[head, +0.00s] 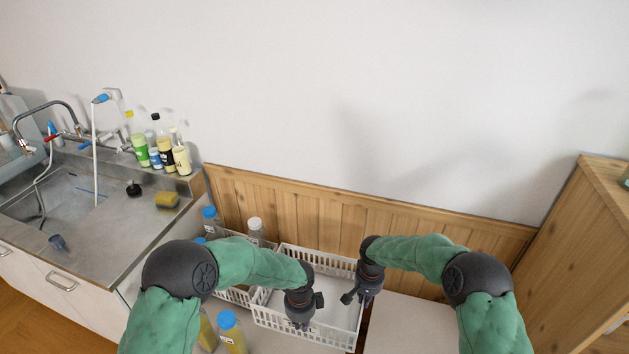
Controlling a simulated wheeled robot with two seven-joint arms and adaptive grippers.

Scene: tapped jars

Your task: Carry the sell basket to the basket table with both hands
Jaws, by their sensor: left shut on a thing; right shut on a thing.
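A white slatted basket (320,262) lies low in the middle of the head view, between my two grippers. Its visible inside looks empty. My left gripper (301,322) is shut at the basket's left part, and the arm hides some of the rim there. My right gripper (355,296) is shut at the basket's right wall. The exact finger contact is too small to see. A pale table top (415,328) lies to the right of the basket; I cannot tell whether the basket touches it.
A second white basket (237,296) stands just left, partly behind my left arm. Jars with blue caps (231,332) (210,216) and a white-capped jar (255,229) stand around it. A sink counter (140,215) is at left, a wooden cabinet (575,240) at right. The pale top looks clear.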

